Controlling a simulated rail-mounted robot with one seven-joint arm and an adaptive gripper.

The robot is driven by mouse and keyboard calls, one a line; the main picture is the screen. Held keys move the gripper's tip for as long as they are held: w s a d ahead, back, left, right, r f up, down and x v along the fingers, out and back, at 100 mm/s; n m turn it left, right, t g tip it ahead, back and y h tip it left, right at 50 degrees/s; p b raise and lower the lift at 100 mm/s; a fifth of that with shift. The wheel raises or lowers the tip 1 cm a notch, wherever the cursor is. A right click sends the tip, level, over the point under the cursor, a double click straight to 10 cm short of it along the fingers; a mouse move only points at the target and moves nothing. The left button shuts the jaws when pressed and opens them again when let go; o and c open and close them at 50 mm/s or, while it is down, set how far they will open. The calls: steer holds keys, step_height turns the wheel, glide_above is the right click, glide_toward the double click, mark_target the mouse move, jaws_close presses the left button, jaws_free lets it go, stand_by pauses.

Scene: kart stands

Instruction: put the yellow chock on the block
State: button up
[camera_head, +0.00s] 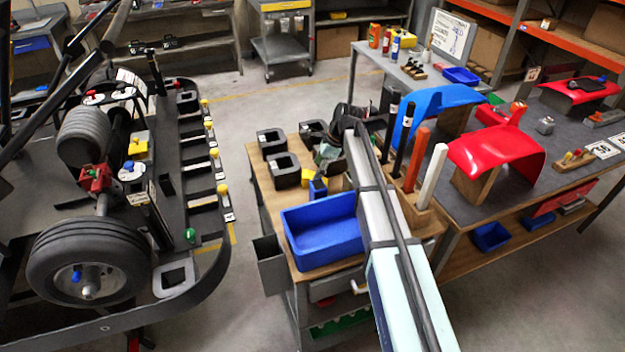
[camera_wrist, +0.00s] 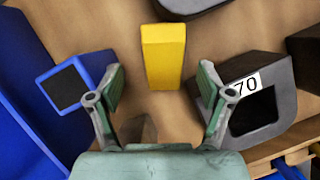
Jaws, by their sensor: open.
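The yellow chock (camera_wrist: 163,55) lies on the wooden cart top, ahead of and between the fingers of my gripper (camera_wrist: 160,80) in the wrist view. My gripper is open and empty. In the head view the chock (camera_head: 307,178) is a small yellow patch beside my gripper, which is largely hidden behind my arm. A blue block (camera_wrist: 72,84) with a dark square top is left of the left finger; it also shows in the head view (camera_head: 318,189). A dark hollow block (camera_wrist: 262,95) marked 70 is close to the right finger. I cannot tell which block is meant.
A blue bin (camera_head: 322,232) stands at the cart's near side, with its edge at the left of the wrist view. Several dark hollow blocks (camera_head: 284,170) stand along the cart's left side. Upright black, orange and white rods (camera_head: 432,176) stand on the right.

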mark_target(313, 175)
steer(key=shift+p+x, duration=1.15)
steer(key=shift+x, duration=1.35)
steer(key=shift+w, duration=0.2)
steer(key=c, duration=1.4)
steer(key=shift+r, duration=0.15)
step_height(313, 175, up, 20)
steer(key=b, duration=0.5)
